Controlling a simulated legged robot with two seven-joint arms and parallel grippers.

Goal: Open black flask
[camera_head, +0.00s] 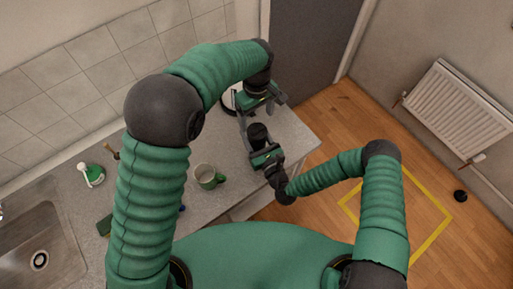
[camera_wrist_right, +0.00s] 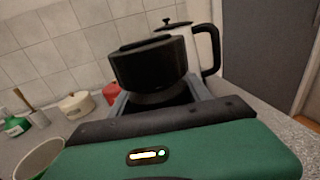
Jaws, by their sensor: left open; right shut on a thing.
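The black flask (camera_head: 258,133) stands upright near the right end of the grey counter. In the right wrist view the flask (camera_wrist_right: 150,66) is close, with a wider dark upper part. My right gripper (camera_head: 262,146) is shut on the flask, its fingers on either side of the lower body. Whether the base touches the counter is hidden. My left gripper (camera_head: 262,106) is open, just behind and above the flask in the head view; I cannot tell whether it touches the flask. It does not clearly show in the wrist view.
A white kettle (camera_wrist_right: 196,45) with a black handle stands behind the flask. A green mug (camera_head: 208,177), a green-and-white bottle (camera_head: 91,174) and a sink (camera_head: 35,245) are to the left. A red item (camera_wrist_right: 111,93) and a cream pot (camera_wrist_right: 76,105) stand by the tiled wall.

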